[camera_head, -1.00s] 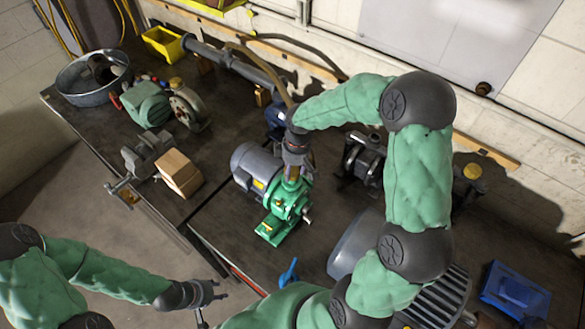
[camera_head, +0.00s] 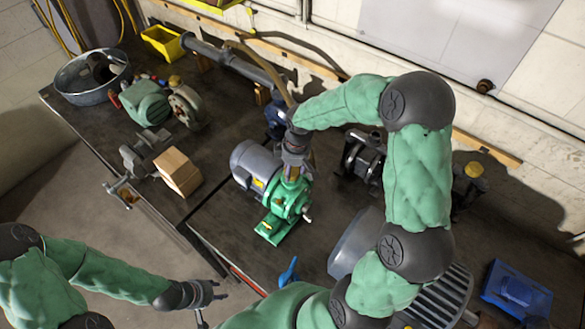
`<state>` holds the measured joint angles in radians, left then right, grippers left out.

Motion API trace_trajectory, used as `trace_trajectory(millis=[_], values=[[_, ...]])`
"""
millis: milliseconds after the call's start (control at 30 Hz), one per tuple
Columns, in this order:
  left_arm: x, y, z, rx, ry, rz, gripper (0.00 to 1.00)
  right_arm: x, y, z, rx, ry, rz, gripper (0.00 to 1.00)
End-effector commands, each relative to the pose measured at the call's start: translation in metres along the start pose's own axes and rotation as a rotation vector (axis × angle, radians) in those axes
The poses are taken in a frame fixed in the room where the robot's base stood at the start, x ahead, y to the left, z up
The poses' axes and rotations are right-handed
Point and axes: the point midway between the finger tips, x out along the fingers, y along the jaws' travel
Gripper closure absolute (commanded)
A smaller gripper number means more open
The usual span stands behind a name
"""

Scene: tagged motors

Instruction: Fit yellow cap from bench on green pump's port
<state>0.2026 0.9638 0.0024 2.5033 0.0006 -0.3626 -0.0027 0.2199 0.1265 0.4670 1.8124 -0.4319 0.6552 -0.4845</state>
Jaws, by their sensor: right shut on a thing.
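The green pump (camera_head: 284,205) with its grey motor (camera_head: 252,162) stands upright on the dark bench, in the middle of the head view. My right gripper (camera_head: 292,174) points down at the top of the pump, over its port. It is shut on the yellow cap, which shows only as a small yellowish bit between the fingers. The port is hidden by the gripper, so I cannot tell whether the cap touches it. My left gripper (camera_head: 213,293) is open and empty, low at the left, in front of the bench edge.
A wooden block (camera_head: 178,172) and a vise (camera_head: 146,150) are left of the pump. A dark pump (camera_head: 361,155) and a large grey motor (camera_head: 440,293) are to the right. A blue tray (camera_head: 516,292) lies at far right. A metal tub (camera_head: 92,78) is at far left.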

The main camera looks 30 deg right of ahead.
Motion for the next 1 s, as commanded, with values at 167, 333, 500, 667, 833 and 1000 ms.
trace_trajectory(millis=[167, 333, 500, 667, 833, 1000], values=[[0.004, -0.001, 0.0, 0.0, 0.0, 0.0, 0.6, 0.005, 0.0, 0.001, 0.0, 0.0, 0.0, 0.63], [0.006, -0.002, 0.0, 0.0, 0.0, 0.0, 0.6, 0.008, 0.0, 0.001, 0.0, 0.0, 0.0, 0.63], [0.009, -0.003, 0.0, 0.0, 0.0, 0.0, 0.6, 0.012, 0.0, 0.001, 0.0, 0.0, 0.0, 0.63], [0.011, -0.004, -0.001, 0.0, 0.0, 0.0, 0.6, 0.015, 0.001, 0.001, 0.0, 0.0, 0.0, 0.63], [0.014, -0.005, -0.001, 0.0, 0.0, 0.0, 0.6, 0.019, 0.001, 0.002, 0.0, 0.0, 0.0, 0.63], [0.015, -0.005, -0.001, 0.0, 0.0, 0.0, 0.6, 0.02, 0.001, 0.002, 0.0, 0.0, 0.0, 0.33]])
